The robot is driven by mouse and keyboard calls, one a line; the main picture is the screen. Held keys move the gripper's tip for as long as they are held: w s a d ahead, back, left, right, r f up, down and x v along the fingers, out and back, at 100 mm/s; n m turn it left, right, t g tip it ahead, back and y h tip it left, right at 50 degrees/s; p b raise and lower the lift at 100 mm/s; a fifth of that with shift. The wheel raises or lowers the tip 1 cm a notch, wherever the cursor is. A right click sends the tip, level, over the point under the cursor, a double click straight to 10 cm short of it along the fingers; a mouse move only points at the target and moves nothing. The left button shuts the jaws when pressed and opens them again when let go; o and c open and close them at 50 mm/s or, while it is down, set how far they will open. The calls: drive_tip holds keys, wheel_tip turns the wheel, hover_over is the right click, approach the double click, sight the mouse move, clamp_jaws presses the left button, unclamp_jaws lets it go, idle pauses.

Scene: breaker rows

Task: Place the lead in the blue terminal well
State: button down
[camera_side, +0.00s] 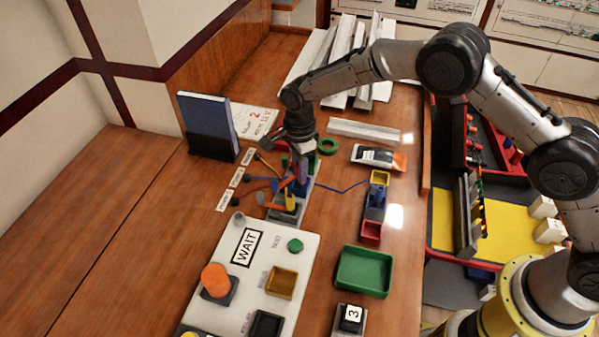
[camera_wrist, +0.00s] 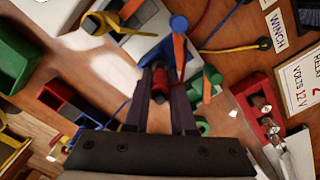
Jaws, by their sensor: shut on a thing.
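My gripper (camera_side: 301,165) is low over the small terminal block (camera_side: 284,214) at the middle of the bench. In the wrist view my gripper (camera_wrist: 161,82) is shut on a short red piece with a dark end (camera_wrist: 160,85), apparently the lead. Blue parts of the terminal area (camera_wrist: 188,62) lie just beyond the fingertips, with an orange lever (camera_wrist: 179,55) and a blue round knob (camera_wrist: 179,23) alongside. The blue part also shows in the side view (camera_side: 291,187), under the fingers. The fingers hide the well's opening, and I cannot tell whether the lead is inside or above it.
A white WAIT panel (camera_side: 262,240) stands in front. A green tray (camera_side: 363,271) and a small bin rack (camera_side: 375,205) are right. A blue binder (camera_side: 209,126) stands behind left.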

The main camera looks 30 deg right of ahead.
drive_tip(key=shift+f, duration=0.45)
drive_tip(key=shift+f, duration=0.15)
drive_tip(key=c, duration=0.8)
unclamp_jaws()
drive_tip(key=shift+o, duration=0.2)
wheel_tip(320, 180, up, 12)
drive_tip(key=shift+r, duration=0.2)
